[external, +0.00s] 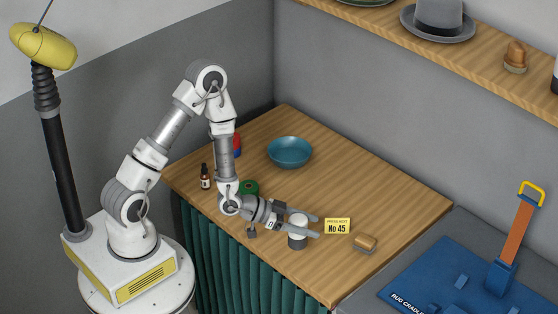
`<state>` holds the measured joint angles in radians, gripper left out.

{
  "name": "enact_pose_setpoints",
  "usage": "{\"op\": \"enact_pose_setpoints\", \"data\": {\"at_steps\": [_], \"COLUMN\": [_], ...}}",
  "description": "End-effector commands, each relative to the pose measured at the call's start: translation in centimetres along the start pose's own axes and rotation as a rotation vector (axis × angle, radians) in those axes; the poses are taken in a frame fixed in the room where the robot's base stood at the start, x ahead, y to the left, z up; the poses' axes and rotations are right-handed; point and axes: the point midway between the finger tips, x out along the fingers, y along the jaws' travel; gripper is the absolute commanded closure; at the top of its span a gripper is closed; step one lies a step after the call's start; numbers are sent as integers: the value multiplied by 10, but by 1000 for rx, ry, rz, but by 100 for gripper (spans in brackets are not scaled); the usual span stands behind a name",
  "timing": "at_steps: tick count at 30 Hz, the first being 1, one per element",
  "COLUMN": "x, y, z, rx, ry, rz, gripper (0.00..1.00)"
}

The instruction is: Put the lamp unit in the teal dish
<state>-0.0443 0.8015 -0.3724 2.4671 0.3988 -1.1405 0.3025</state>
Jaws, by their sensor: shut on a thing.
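The teal dish (290,151) sits empty at the back of the wooden table. A short white cylinder with a grey lower band, which looks like the lamp unit (298,238), is near the table's front edge. My gripper (312,226) is low over the table with its fingers pointing right, shut on the lamp unit, which is upright between them. The dish is behind my gripper, a fair way off. I cannot tell whether the lamp unit's base touches the table.
A yellow "No 45" card (338,226) and a wood-topped brush or block (364,243) lie right of my gripper. A dropper bottle (205,177), a green roll (249,187) and a red-and-blue item (237,145) stand left. The table (390,190) is clear right of the dish.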

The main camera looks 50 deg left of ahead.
Motion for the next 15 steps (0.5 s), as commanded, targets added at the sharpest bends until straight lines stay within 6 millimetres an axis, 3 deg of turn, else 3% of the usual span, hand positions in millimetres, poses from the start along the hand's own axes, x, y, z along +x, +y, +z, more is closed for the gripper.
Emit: {"op": "enact_pose_setpoints", "data": {"at_steps": [3,7,15], "x": [20,31,27], "y": [-57,-127,-272], "z": [20,30,26], "rx": [-49,-117,-275], "ry": [3,5,12], "rz": [-129,-294,-673], "gripper": [96,96,96]}}
